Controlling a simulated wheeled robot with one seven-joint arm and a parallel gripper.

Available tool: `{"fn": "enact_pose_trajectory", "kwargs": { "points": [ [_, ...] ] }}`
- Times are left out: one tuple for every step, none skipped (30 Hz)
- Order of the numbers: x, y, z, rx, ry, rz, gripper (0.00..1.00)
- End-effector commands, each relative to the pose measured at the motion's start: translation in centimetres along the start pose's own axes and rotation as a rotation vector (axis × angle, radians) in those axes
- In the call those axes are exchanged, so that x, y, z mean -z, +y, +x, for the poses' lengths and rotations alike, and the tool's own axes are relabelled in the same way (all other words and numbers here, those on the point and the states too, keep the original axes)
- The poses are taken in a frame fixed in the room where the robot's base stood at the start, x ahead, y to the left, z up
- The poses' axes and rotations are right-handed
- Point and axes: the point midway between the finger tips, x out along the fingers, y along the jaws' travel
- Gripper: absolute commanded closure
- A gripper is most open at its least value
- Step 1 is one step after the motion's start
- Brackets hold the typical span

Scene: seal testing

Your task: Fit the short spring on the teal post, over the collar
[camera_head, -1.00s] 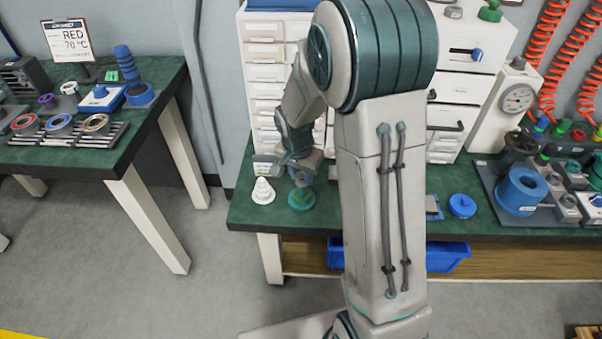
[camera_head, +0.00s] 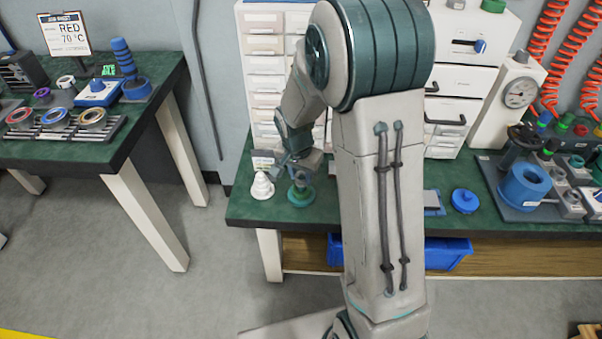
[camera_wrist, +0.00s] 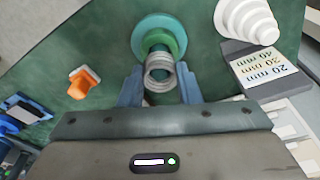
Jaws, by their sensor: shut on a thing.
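The teal post stands on a round teal base (camera_head: 301,196) near the left front corner of the right bench. It also shows at the top of the wrist view, with its wide base disc (camera_wrist: 146,27) and a green collar (camera_wrist: 168,42). My gripper (camera_head: 298,172) is just above the post. In the wrist view my gripper (camera_wrist: 160,88) is shut on a short grey coil spring (camera_wrist: 159,71). The spring overlaps the near end of the post in this view. I cannot tell whether it is around the post or just above it.
A white stepped cone (camera_head: 262,186) stands close left of the post. A grey block with a size label (camera_wrist: 262,72) is beside it. An orange piece (camera_wrist: 84,82) lies on the bench to the other side. Drawers (camera_head: 280,72) stand behind; a blue lidded part (camera_head: 465,201) sits farther right.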

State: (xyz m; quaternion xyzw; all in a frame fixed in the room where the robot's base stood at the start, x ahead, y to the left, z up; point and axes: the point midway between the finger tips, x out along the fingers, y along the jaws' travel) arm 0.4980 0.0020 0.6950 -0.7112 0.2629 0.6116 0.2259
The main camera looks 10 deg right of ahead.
Motion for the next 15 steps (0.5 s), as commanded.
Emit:
{"fn": "enact_pose_trajectory", "kwargs": {
  "points": [
    [-0.08, -0.04, 0.22, 0.000, -0.001, -0.001, 0.92],
    [-0.10, -0.04, 0.28, 0.000, -0.001, -0.001, 0.92],
    [-0.11, -0.04, 0.37, 0.000, -0.001, -0.001, 0.92],
    [-0.12, -0.05, 0.42, 0.000, -0.001, -0.001, 0.92],
    [-0.12, -0.05, 0.47, 0.000, -0.001, -0.001, 0.92],
    [-0.13, -0.05, 0.50, 0.000, -0.001, -0.001, 0.92],
    [-0.13, -0.05, 0.51, 0.000, -0.001, -0.001, 0.92],
    [-0.13, -0.05, 0.51, 0.000, -0.001, -0.001, 0.92],
    [-0.13, -0.05, 0.50, 0.001, 0.000, -0.001, 0.92],
    [-0.13, -0.05, 0.48, 0.001, 0.000, -0.001, 0.92],
    [-0.12, -0.05, 0.47, 0.001, 0.000, -0.001, 0.92],
    [-0.12, -0.05, 0.47, 0.001, 0.000, -0.001, 0.92],
    [-0.12, -0.05, 0.46, 0.001, 0.000, -0.001, 0.92],
    [-0.12, -0.05, 0.46, 0.001, 0.000, -0.001, 0.92],
    [-0.12, -0.06, 0.46, 0.001, 0.000, -0.001, 0.61]
  ]
}}
